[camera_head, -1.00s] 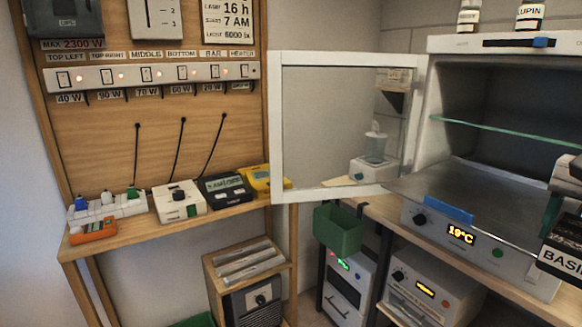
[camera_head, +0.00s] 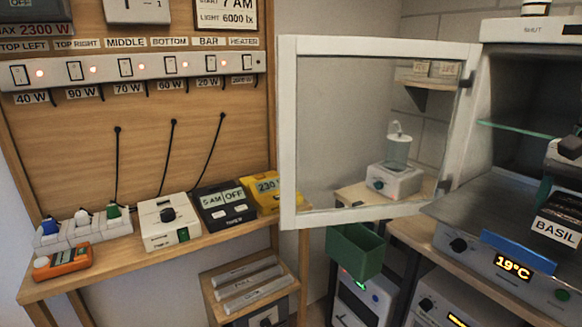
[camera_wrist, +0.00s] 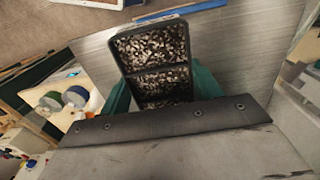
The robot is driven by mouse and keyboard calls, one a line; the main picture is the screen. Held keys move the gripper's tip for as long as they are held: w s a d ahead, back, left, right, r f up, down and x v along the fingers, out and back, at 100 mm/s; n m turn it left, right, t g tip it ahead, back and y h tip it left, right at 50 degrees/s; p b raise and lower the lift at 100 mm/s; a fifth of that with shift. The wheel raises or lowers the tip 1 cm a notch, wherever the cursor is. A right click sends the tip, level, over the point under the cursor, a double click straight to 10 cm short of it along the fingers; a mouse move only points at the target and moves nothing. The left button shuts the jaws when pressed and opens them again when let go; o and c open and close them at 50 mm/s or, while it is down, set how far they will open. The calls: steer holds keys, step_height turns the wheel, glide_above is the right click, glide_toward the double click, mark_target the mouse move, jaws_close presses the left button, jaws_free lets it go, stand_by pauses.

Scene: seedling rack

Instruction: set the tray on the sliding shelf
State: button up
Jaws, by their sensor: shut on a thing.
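My gripper (camera_wrist: 162,88) is shut on a black tray (camera_wrist: 152,67) with speckled, grainy filling in its compartments. Its teal fingers press on the tray's two sides. In the head view the tray's BASIL label (camera_head: 557,231) shows at the right edge, below my gripper (camera_head: 545,190), most of which is cut off. The tray is over the front right of a brushed metal shelf surface (camera_head: 475,208) at the cabinet's open mouth. That metal also lies beneath the tray in the wrist view (camera_wrist: 232,55). I cannot tell whether tray and metal touch.
The cabinet's white-framed glass door (camera_head: 288,135) stands open at left. A glass shelf (camera_head: 510,128) crosses the cabinet inside. Below the metal are a blue handle (camera_head: 518,252) and a 19°C display (camera_head: 513,267). A green bin (camera_head: 355,252) hangs below the door.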

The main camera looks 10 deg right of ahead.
steer(key=w+d, duration=0.4)
steer(key=w+d+f, duration=0.1)
steer(key=w+d, duration=0.1)
steer(key=w, duration=0.1)
steer(key=shift+d, duration=0.15)
steer(key=shift+s+f, duration=0.1)
steer(key=shift+f, duration=1.6)
steer(key=shift+f, duration=0.15)
steer(key=o, duration=1.2)
